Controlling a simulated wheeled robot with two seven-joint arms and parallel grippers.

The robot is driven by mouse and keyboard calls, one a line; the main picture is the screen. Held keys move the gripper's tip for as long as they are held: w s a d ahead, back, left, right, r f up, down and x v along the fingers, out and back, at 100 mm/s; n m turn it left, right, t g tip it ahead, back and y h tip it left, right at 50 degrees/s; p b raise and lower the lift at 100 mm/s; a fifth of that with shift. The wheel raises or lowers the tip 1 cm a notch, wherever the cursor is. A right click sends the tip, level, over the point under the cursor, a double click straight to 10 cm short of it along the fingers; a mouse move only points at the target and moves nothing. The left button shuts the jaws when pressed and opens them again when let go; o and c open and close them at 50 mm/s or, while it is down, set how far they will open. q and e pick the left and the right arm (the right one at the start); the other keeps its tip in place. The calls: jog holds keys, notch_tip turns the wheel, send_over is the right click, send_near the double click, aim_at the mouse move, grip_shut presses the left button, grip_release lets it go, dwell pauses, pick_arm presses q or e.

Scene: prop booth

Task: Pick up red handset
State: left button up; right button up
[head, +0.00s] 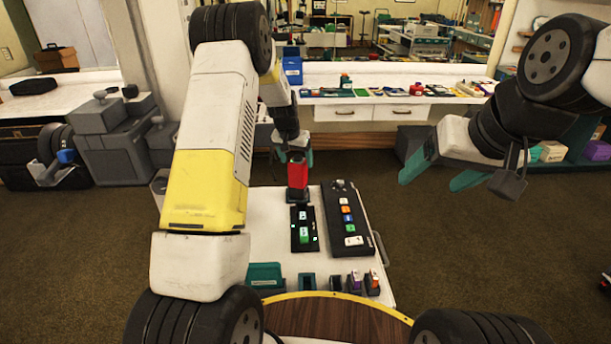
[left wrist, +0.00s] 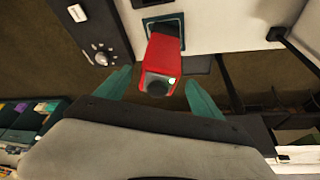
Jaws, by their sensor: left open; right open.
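The red handset (head: 298,173) stands upright on a dark base at the far edge of the white table (head: 270,240). My left gripper (head: 294,158) is open, with its teal fingers on either side of the handset's top. In the left wrist view the handset (left wrist: 162,65) lies between the two spread fingers of the left gripper (left wrist: 158,95), with a visible gap to each finger. Its dark round end and a small green light face the camera. My right gripper (head: 442,170) is open and empty, in the air to the right of the table.
A dark panel with coloured buttons (head: 347,215) and a smaller black panel (head: 304,229) lie nearer on the table. Several small holders stand along its front edge, including a teal one (head: 266,276). A long counter (head: 395,105) with small items runs behind.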

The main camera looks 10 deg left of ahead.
aim_at(298, 178)
pick_arm(q)
jog(key=x, duration=0.7)
jog(key=shift+s, duration=0.15)
grip_shut()
